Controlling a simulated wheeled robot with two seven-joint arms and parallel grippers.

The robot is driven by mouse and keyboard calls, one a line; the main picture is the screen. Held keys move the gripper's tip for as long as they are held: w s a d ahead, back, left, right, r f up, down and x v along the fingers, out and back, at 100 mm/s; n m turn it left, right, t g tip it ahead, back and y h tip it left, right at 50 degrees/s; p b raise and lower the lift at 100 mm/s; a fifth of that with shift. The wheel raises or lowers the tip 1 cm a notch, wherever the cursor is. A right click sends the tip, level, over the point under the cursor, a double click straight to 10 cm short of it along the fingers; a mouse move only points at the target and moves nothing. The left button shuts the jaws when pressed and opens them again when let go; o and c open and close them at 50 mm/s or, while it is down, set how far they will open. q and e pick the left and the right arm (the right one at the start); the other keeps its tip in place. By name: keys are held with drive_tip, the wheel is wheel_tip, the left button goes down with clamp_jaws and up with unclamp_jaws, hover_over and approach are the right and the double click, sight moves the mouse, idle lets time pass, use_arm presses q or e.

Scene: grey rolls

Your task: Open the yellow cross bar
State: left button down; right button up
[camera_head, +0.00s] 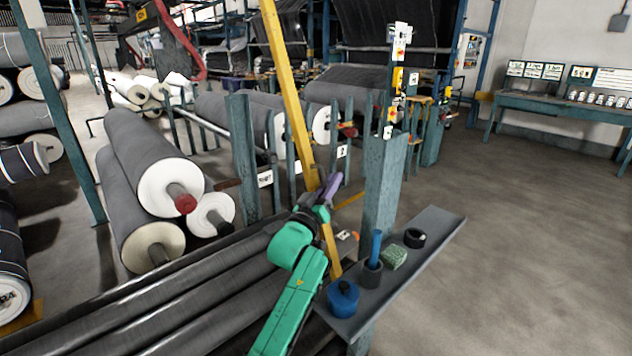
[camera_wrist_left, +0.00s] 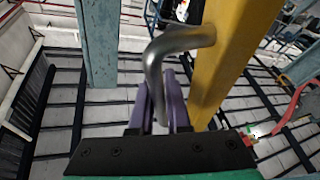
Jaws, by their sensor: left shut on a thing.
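The yellow cross bar (camera_head: 285,85) is raised, standing steep and leaning a little to the left in the head view. Its lower end shows beside the blue-green post (camera_head: 383,185). My left gripper (camera_head: 331,188), with purple fingers on a green arm, is at the bar's lower part. In the left wrist view, a bent metal handle (camera_wrist_left: 156,62) sticks out from the yellow bar (camera_wrist_left: 230,50). The purple fingers of my left gripper (camera_wrist_left: 160,108) are shut on the handle. My right gripper is not in view.
A grey ledge (camera_head: 440,232) by the post holds a blue roll (camera_head: 343,297), a dark cup (camera_head: 371,274), a green block (camera_head: 393,257) and a black ring (camera_head: 414,238). Large grey rolls (camera_head: 140,145) lie left. The floor at right is clear up to a bench (camera_head: 560,108).

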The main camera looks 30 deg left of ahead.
use_arm(q)
drive_tip(key=s+d+m+t+h, duration=0.1)
drive_tip(key=s+d+m+h, duration=0.1)
drive_tip(key=d+m, duration=0.3)
drive_tip(key=shift+s+d+r+m+h+b, duration=0.2)
drive_tip(key=shift+s+d+m+h+b, duration=0.15)
drive_tip(key=shift+d, duration=1.85)
drive_tip(key=c, duration=1.2)
unclamp_jaws()
drive_tip(key=shift+o, duration=0.2)
drive_tip(key=b+v, duration=0.2)
drive_tip(key=v, duration=1.2)
drive_tip(key=shift+s+b, duration=0.25)
drive_tip(key=shift+b, duration=0.05)
drive_tip(key=shift+f, duration=0.2)
